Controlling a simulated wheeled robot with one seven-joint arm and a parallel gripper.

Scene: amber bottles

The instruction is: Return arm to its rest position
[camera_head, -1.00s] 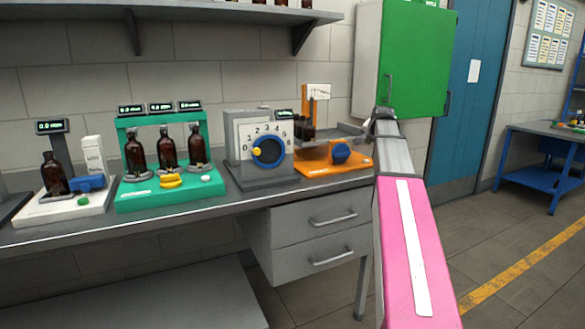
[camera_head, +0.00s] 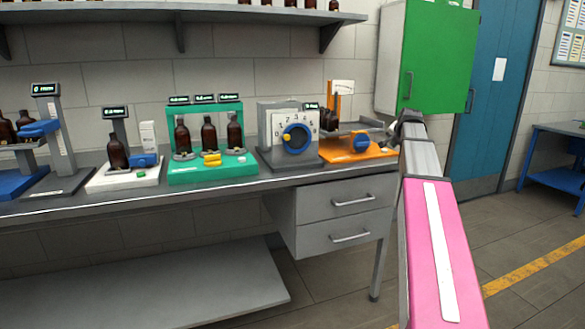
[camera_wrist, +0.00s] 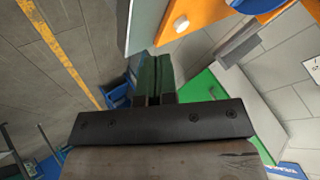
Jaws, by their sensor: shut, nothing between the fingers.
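My pink and grey arm reaches forward from the lower right of the head view. Its far end, in front of the bench's right end and below the green cabinet, is small and partly hidden by my own arm links. In the wrist view my gripper (camera_wrist: 153,62) shows as two dark fingers side by side, shut and empty. It touches nothing that I can see.
The bench (camera_head: 75,205) carries a blue station (camera_head: 40,128), a white one (camera_head: 125,178), a green one with brown bottles (camera_head: 212,170), a grey dial box (camera_head: 290,150) and an orange one (camera_head: 358,148). A green cabinet (camera_head: 440,60) hangs on the right. Open floor lies right.

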